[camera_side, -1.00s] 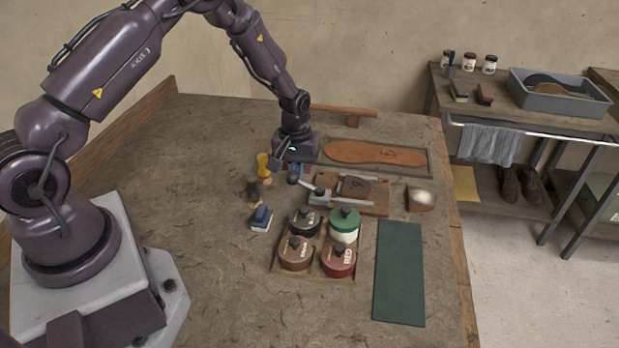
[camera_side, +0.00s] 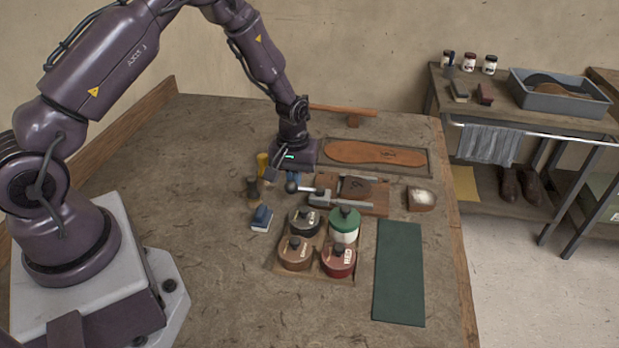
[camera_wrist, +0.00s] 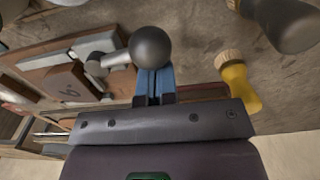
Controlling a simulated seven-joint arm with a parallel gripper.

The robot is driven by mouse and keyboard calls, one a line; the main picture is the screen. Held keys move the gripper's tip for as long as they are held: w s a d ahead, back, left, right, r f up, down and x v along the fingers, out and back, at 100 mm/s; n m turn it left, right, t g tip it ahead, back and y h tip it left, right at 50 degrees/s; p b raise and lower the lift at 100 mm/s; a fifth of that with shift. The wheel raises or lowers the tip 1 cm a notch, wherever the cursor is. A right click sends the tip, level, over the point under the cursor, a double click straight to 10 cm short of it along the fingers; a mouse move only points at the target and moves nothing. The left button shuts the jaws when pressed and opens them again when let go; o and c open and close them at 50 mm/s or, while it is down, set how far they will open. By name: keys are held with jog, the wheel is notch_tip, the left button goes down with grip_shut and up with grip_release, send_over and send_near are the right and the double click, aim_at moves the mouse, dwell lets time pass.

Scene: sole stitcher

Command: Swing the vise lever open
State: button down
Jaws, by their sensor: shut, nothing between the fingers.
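The vise (camera_side: 349,199) lies on the bench with a dark piece marked 6 between its metal jaws. Its lever (camera_side: 308,190) points left and ends in a black ball knob (camera_side: 291,187). My gripper (camera_side: 293,178) is low, just behind the knob, with its blue fingers shut and empty. In the wrist view the knob (camera_wrist: 150,47) covers the tips of my shut gripper (camera_wrist: 154,83). The lever shaft (camera_wrist: 115,60) runs left from the knob to the vise (camera_wrist: 62,80). The knob is against or very near the fingers; I cannot tell if they touch.
Yellow (camera_side: 262,163) and dark (camera_side: 252,188) handled tools stand left of the knob, with a blue-topped block (camera_side: 262,218) in front. Several lidded jars sit in a tray (camera_side: 283,268) before the vise. A sole (camera_side: 375,153) lies behind. The bench's left front is clear.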

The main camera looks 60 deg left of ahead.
jog(key=shift+s+d, duration=0.15)
jog(key=shift+d, duration=0.05)
dwell(0.3)
jog(key=shift+s+d, duration=0.25)
jog(key=shift+d, duration=0.55)
jog(key=shift+w+a, duration=0.4)
jog(key=shift+a, duration=0.1)
notch_tip(320, 180, up, 6)
dwell(0.7)
jog(key=shift+w+a, duration=0.1)
jog(key=shift+w, duration=0.05)
